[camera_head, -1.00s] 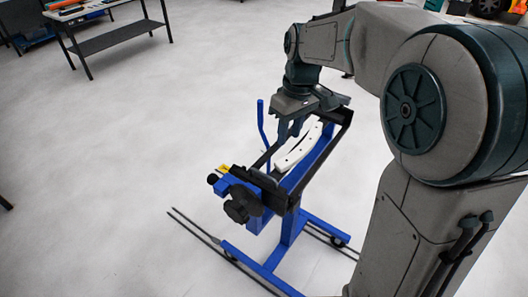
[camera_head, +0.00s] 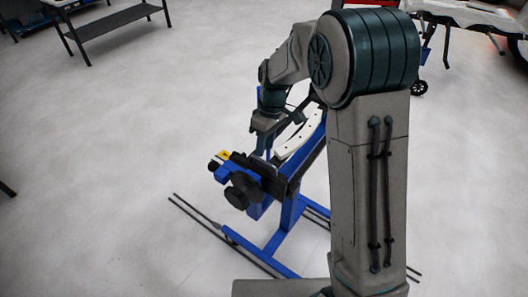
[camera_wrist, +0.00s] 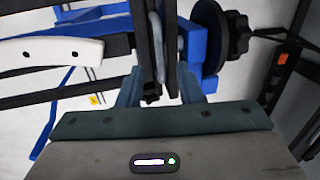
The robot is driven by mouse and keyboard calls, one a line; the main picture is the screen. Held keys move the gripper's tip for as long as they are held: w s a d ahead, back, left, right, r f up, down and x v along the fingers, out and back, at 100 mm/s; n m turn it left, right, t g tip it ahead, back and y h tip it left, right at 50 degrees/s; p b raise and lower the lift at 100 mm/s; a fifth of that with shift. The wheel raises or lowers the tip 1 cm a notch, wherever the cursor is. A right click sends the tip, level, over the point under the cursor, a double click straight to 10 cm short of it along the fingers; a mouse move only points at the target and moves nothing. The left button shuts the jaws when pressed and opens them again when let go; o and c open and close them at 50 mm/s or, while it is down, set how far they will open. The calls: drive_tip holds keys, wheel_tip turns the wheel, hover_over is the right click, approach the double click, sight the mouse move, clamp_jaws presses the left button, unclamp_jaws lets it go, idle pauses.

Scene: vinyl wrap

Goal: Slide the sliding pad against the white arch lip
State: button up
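The white arch piece (camera_head: 297,140), a curved strip with small holes, lies along the blue stand (camera_head: 283,222). It also shows at the upper left of the wrist view (camera_wrist: 50,52). My gripper (camera_head: 264,150) is low beside the arch's near end, at the stand's dark clamp part. In the wrist view my gripper's fingers (camera_wrist: 158,88) stand apart on either side of narrow dark upright bars (camera_wrist: 147,45). I cannot tell whether they press on the bars. I cannot make out the sliding pad with certainty; it may be among these dark parts.
A black knob (camera_wrist: 238,35) and blue bracket (camera_wrist: 190,40) are close right of the fingers. The stand's thin legs (camera_head: 190,212) spread over the floor. A dark bench (camera_head: 110,22) stands far left.

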sight(266, 168)
drive_tip(key=shift+s+a+f, duration=0.1)
drive_tip(key=shift+s+f, duration=0.1)
drive_tip(key=shift+f, duration=0.8)
drive_tip(key=shift+s+a+f, duration=0.1)
drive_tip(key=shift+s+f, duration=0.05)
drive_tip(key=shift+f, duration=0.85)
